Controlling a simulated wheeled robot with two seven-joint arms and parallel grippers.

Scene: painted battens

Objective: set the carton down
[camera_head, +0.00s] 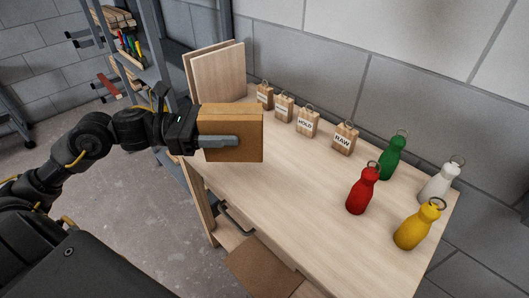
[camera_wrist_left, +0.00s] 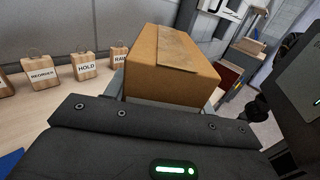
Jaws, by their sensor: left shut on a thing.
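The brown cardboard carton (camera_head: 250,122) is in my left gripper (camera_head: 226,141), over the left part of the wooden table (camera_head: 290,190). One grey finger lies along the carton's near face, and the other finger is hidden behind it. The carton looks roughly level and appears to be above the tabletop; the gap under it is hard to judge. In the left wrist view the carton (camera_wrist_left: 172,65) fills the upper middle, with a tape strip along its top. My right gripper is not in view.
Wooden tagged blocks (camera_head: 307,123), one reading RAW (camera_head: 344,138), line the back by the wall. Red (camera_head: 362,190), green (camera_head: 391,158), white (camera_head: 440,183) and yellow (camera_head: 418,226) bottle shapes stand at the right. Upright boards (camera_head: 218,72) stand back left. The table's middle is clear.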

